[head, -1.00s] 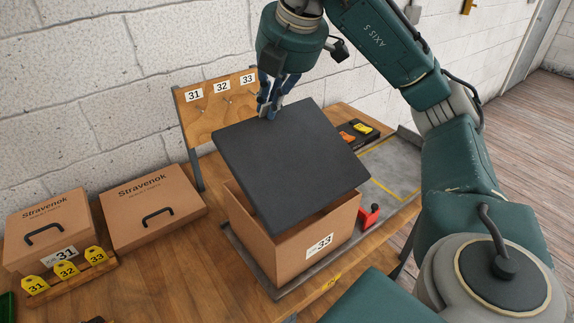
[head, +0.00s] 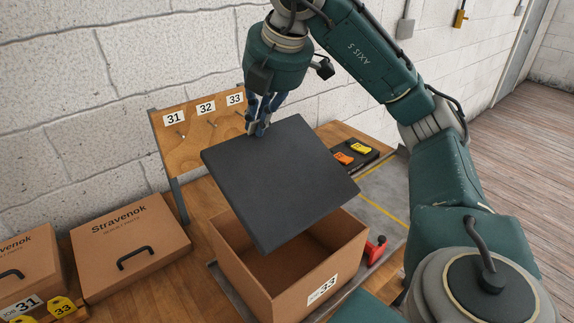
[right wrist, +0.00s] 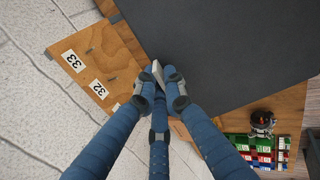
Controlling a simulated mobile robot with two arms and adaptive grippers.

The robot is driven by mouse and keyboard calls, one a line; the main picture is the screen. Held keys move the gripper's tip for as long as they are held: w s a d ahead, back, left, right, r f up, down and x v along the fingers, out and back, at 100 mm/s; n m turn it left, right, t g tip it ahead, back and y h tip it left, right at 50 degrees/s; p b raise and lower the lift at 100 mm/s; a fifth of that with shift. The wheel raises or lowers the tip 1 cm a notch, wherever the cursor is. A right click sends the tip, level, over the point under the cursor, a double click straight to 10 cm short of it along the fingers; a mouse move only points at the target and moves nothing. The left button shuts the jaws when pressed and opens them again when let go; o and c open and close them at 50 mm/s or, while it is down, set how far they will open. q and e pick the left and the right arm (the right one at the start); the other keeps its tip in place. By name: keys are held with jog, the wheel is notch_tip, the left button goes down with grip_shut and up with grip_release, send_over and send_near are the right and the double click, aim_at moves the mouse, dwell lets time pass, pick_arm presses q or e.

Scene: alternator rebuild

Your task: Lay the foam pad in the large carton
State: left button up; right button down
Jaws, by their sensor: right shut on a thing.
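The foam pad (head: 280,180) is a dark grey square slab, held tilted above the open large carton (head: 345,264), which is brown cardboard labelled 33. The pad hides the carton's far part; the near inside shows empty. My right gripper (head: 258,128) is shut on the pad at its far edge, near the wall side. In the right wrist view the blue fingers (right wrist: 161,82) meet at the edge of the pad (right wrist: 225,50). My left gripper is not in view.
Closed Stravenok cartons (head: 130,245) stand to the left. A pegboard (head: 190,140) numbered 31 to 33 stands behind. A dark tray with orange and yellow items (head: 361,147) and a red tool (head: 376,250) lie right of the carton.

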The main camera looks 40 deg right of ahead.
aim_at(260, 146)
jog(key=f+b, duration=0.1)
jog(key=f, duration=0.1)
jog(key=f+b, duration=0.3)
jog(key=f, duration=0.1)
jog(key=shift+w+d+b, duration=0.3)
jog(key=shift+w, duration=0.1)
jog(key=shift+f, duration=0.3)
notch_tip(260, 146, down, 20)
jog(key=b, duration=0.4)
jog(key=shift+s, duration=0.15)
jog(key=shift+a, duration=0.1)
jog(key=shift+f+b, duration=0.2)
jog(key=shift+b, duration=0.3)
jog(key=c, duration=2.1)
grip_release()
jog(key=shift+r, duration=0.1)
